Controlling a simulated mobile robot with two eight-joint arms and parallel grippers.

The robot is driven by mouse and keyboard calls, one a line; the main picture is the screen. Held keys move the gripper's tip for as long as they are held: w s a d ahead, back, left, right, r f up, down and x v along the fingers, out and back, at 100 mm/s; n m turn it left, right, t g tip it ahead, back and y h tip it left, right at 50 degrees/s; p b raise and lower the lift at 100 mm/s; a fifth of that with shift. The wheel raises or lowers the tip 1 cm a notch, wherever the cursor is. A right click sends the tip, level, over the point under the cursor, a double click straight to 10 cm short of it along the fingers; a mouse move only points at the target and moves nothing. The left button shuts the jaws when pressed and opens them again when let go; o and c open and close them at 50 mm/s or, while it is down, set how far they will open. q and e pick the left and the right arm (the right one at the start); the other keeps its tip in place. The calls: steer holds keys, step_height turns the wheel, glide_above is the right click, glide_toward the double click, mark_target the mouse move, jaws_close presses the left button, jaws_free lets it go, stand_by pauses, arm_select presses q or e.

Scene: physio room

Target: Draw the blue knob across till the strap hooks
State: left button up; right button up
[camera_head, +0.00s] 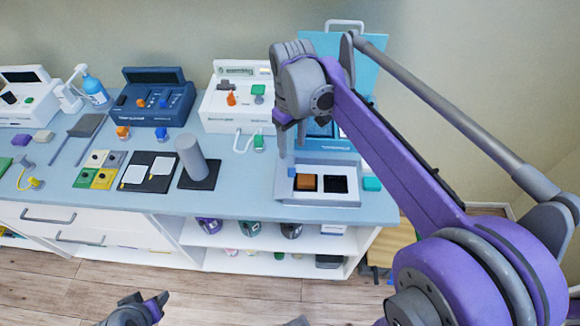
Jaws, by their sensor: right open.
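My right gripper (292,137) hangs above the blue-grey counter, fingers pointing down and apart, with nothing seen between them. It is above and behind a grey-white tray (320,199) with an orange-brown block and a black square. A small blue knob (161,133) sits on the counter in front of a dark blue console (150,88), well left of the gripper. Another blue knob (163,103) shows on the console. A teal block (371,184) lies right of the tray. I cannot make out a strap. My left gripper (143,309) is low at the bottom edge, away from the counter; its jaws are unclear.
A white console (235,108) stands behind the gripper's left side. A grey cylinder (191,157) stands upright on a dark base, left of the tray. Cards, a paddle (82,127) and a spray bottle (95,91) are farther left. My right arm hides the counter's right rear.

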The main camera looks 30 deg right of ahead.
mark_target(292, 170)
step_height(292, 170, down, 10)
steer(key=shift+r+b, duration=0.15)
steer(key=shift+b, duration=0.15)
jaws_close()
stand_by(1.4)
